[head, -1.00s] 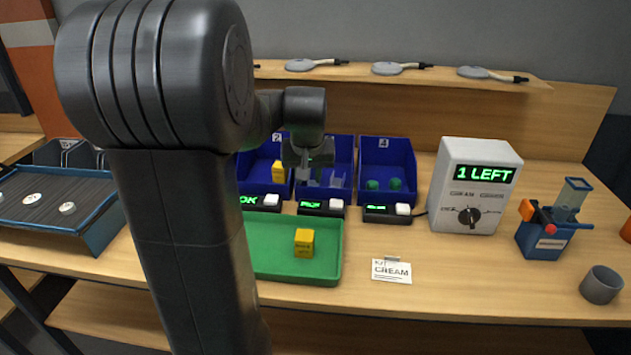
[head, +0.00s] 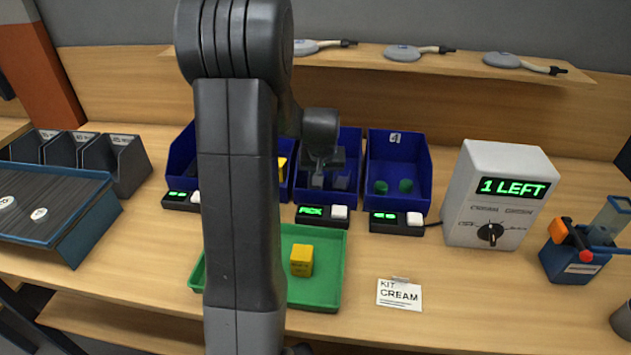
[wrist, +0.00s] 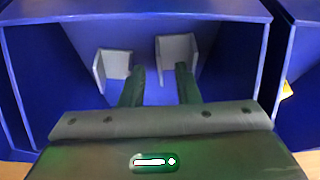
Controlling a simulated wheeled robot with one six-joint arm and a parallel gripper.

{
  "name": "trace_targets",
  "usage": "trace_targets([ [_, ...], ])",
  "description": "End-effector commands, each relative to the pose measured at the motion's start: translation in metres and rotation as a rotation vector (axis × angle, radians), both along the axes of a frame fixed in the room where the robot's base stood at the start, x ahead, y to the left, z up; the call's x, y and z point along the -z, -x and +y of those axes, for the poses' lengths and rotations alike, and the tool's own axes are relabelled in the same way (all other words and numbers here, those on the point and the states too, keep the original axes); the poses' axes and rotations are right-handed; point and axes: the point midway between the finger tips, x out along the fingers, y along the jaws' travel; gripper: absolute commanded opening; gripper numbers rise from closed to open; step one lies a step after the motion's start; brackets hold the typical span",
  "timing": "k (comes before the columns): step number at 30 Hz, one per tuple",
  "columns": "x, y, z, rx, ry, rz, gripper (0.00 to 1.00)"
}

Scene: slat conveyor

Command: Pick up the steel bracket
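Two grey steel brackets lie in the middle blue bin (head: 352,150). In the wrist view, one bracket (wrist: 113,70) is on the left, beside a finger, and the other (wrist: 175,50) is farther in, on the right. My gripper (wrist: 159,82) is open, its two dark fingers apart and pointing into this bin. Nothing shows between the fingers. One fingertip is close to the left bracket; I cannot tell whether they touch. In the head view my gripper (head: 325,168) is over the bin and partly hides the brackets.
The bin walls and divider stand close around my gripper. The right bin (head: 425,180) holds green pieces. A green tray (head: 325,297) with a yellow block (head: 302,260) is in front, near a "KIT CREAM" card (head: 399,294). A box (head: 500,205) reads "1 LEFT".

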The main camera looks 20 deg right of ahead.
Motion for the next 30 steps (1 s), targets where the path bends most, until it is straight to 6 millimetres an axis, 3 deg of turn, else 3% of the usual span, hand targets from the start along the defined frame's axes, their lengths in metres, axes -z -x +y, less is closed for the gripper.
trace_targets([
  [11, 0.009, -0.003, -0.002, 0.0, 0.0, -0.001, 0.29],
  [15, 0.009, -0.003, -0.002, 0.0, 0.0, -0.001, 0.02],
  [16, 0.009, -0.003, -0.002, 0.0, 0.0, -0.001, 0.0],
  [26, 0.007, -0.003, -0.002, 0.0, 0.001, -0.002, 0.0],
  [30, -0.006, -0.004, -0.002, -0.001, 0.004, -0.005, 0.0],
])
